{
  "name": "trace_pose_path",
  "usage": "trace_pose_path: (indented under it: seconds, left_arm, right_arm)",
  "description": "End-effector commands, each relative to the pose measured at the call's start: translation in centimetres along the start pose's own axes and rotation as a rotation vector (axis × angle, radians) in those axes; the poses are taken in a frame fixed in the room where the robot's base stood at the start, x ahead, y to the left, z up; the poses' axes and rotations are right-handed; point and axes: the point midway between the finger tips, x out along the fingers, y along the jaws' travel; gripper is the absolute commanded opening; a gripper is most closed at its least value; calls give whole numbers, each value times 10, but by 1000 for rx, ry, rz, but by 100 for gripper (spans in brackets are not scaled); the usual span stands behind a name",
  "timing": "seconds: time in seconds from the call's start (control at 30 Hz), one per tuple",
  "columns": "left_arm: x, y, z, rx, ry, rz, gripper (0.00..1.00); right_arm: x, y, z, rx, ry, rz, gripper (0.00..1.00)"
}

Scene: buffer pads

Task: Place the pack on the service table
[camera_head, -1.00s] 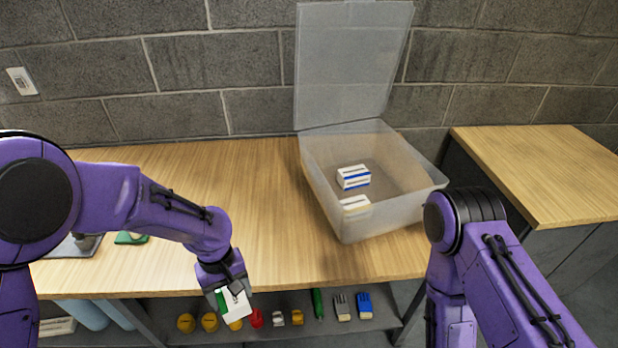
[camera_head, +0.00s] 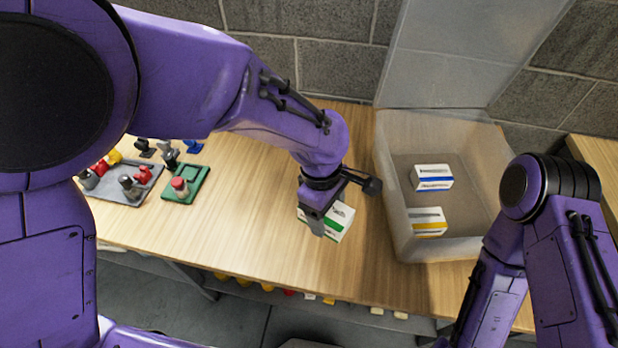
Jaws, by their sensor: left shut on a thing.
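The pack (camera_head: 337,221), a white box with a green band, is in my left gripper (camera_head: 322,212). The gripper is shut on it, and the fingers hide part of the box. The pack is over the wooden table (camera_head: 240,240), left of the clear bin; I cannot tell whether it touches the tabletop. Of my right arm only links show at the lower right; its gripper is out of view.
An open translucent bin (camera_head: 400,215) holds a blue-banded box (camera_head: 432,178) and a yellow-banded box (camera_head: 427,222). A grey tray (camera_head: 118,190) of small parts and a green holder (camera_head: 186,185) lie at left. A second wooden surface (camera_head: 592,150) is at right. The table's front middle is clear.

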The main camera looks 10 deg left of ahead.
Motion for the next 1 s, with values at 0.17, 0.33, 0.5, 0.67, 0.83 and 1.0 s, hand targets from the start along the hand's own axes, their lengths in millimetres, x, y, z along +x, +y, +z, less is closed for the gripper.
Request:
trace_pose_path:
  seconds: [0.17, 0.33, 0.5, 0.67, 0.83, 1.0]
  left_arm:
    - [16, 2, -56, -8, -4, -3, 33]
    - [44, 4, -100, -5, -4, -5, 33]
    - [64, 7, -124, -2, -2, -1, 33]
    - [85, 6, -135, -2, -2, -5, 33]
    - [102, 7, -138, -1, 0, 0, 33]
    - [103, 7, -138, -1, 0, 0, 33]
  right_arm:
    - [-3, 0, -2, 0, 1, -1, 0]
    - [-4, 0, -2, 0, 1, -1, 0]
    - [-6, 0, -3, 0, 1, -1, 0]
    - [-10, 1, -5, 0, 1, -1, 0]
    - [-13, 1, -6, 0, 1, -1, 0]
    - [-12, 1, -6, 0, 1, -1, 0]
